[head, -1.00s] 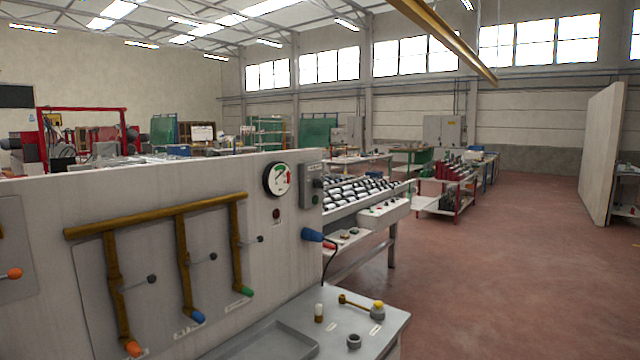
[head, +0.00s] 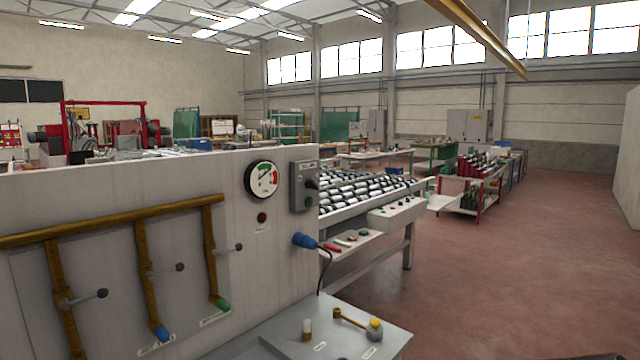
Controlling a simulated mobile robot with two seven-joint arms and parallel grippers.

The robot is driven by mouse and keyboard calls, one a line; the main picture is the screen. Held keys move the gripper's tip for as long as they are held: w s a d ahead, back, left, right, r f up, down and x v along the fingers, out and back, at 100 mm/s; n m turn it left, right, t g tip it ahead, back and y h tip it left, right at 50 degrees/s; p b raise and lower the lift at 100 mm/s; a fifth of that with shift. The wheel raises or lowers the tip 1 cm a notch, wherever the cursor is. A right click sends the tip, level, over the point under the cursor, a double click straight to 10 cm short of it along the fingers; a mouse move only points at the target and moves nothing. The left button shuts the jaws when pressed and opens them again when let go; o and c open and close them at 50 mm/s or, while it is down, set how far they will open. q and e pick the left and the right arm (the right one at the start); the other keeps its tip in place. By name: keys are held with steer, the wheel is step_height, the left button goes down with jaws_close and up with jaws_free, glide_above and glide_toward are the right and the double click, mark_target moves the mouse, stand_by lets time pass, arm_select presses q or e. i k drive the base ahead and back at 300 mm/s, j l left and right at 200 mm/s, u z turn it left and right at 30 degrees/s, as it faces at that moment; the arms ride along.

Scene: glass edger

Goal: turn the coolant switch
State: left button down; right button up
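A grey switch box (head: 297,195) with a dark knob (head: 312,184) is mounted at the right end of the pale machine panel (head: 120,190), right of a round gauge (head: 262,179). Its label is too small to read, so I cannot tell for sure that it is the coolant switch. The knob's exact setting is also too small to tell. Neither of my grippers shows in the head view.
Brass pipes (head: 115,219) with lever valves stand out from the panel. A blue plug (head: 304,241) with a cable sticks out below the box. A grey bench (head: 285,325) with small parts lies in front. Red floor (head: 500,270) is free to the right.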

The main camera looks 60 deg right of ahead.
mark_target(310, 183)
steer(key=k+l, duration=0.1)
steer(key=l, duration=1.05)
steer(key=k+l, duration=0.15)
steer(key=l, duration=0.4)
